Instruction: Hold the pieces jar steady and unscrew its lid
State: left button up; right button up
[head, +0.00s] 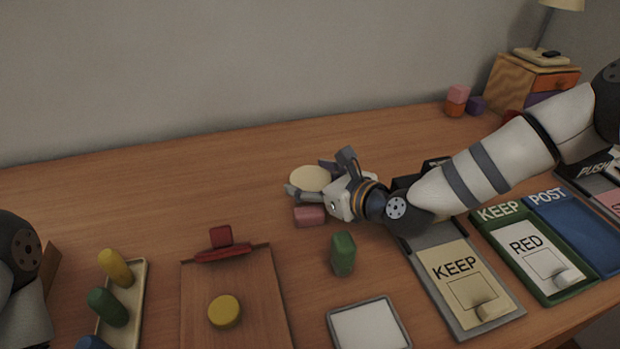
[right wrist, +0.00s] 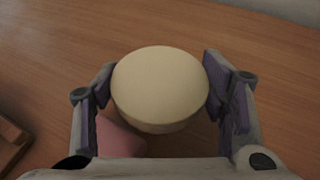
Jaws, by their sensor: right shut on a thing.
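A round cream lid (head: 310,178), which I take to be the pieces jar's, is at mid-table in the head view. My right gripper (head: 316,180) comes in from the right and is shut on it, a finger on either side. In the right wrist view the lid (right wrist: 160,84) fills the space between the purple-padded fingers of my right gripper (right wrist: 160,88). The jar body below it is hidden, so I cannot tell whether the lid is still seated. Part of my left arm shows at the left edge, but its gripper is out of view.
A pink block (head: 309,216) lies just in front of the lid, with a green cylinder (head: 343,254) nearer. A wooden board (head: 262,300) holds a yellow disc (head: 224,311). A grey KEEP tray (head: 488,327) lies right, below my arm. The table's back left is clear.

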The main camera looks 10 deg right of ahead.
jog(key=shift+w+d+f, duration=0.1)
jog(key=shift+w+f, duration=0.1)
jog(key=shift+f, duration=0.2)
jog(key=shift+f+b, duration=0.3)
jog(key=shift+b, duration=0.05)
jog(key=o, duration=1.1)
jog(key=shift+r, duration=0.1)
jog(key=shift+r, duration=0.1)
